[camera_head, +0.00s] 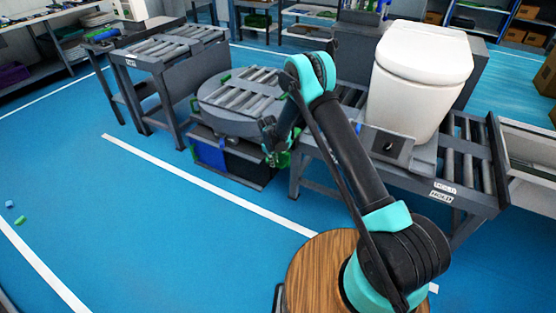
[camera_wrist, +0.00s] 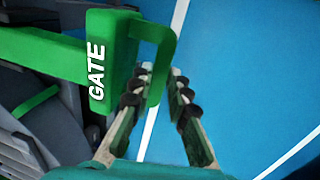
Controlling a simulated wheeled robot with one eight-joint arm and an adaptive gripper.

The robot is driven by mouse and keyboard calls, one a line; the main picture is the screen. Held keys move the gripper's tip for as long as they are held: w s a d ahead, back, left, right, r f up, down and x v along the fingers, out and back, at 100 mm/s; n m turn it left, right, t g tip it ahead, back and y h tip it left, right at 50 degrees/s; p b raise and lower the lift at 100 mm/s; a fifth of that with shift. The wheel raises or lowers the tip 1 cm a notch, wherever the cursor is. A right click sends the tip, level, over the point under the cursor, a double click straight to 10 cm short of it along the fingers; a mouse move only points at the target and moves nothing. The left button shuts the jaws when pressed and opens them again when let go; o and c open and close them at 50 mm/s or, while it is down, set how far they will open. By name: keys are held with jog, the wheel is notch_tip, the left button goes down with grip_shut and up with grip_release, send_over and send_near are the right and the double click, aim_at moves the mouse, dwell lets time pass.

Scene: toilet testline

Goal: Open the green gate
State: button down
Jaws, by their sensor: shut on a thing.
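The green gate (camera_wrist: 122,62) fills the upper left of the wrist view, with a white "GATE" label and a loop-shaped handle (camera_wrist: 168,45) at its end. My gripper (camera_wrist: 162,76) reaches up to the handle, and its two fingers are shut on the bar at the loop's lower side. In the head view my gripper (camera_head: 272,150) is at the near right side of the round turntable. A bit of green shows beside it (camera_head: 284,159), and my arm hides much of the gate there.
The round roller turntable (camera_head: 240,98) stands between a left roller conveyor (camera_head: 165,45) and a right roller conveyor (camera_head: 455,175). A white toilet (camera_head: 415,85) stands on the right conveyor. Blue floor (camera_head: 120,210) is open at front left, with small loose pieces (camera_head: 20,219).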

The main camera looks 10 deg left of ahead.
jog(key=s, duration=0.1)
jog(key=s+a, duration=0.1)
jog(key=s, duration=0.1)
jog(key=s+a, duration=0.1)
jog(key=s, duration=0.1)
jog(key=shift+s, duration=0.15)
jog(key=c, duration=1.4)
grip_release()
jog(key=shift+c, duration=0.2)
jog(key=shift+r, duration=0.1)
notch_tip(320, 180, up, 12)
jog(key=s, duration=0.2)
jog(key=shift+a+f, duration=0.2)
jog(key=shift+a, duration=0.1)
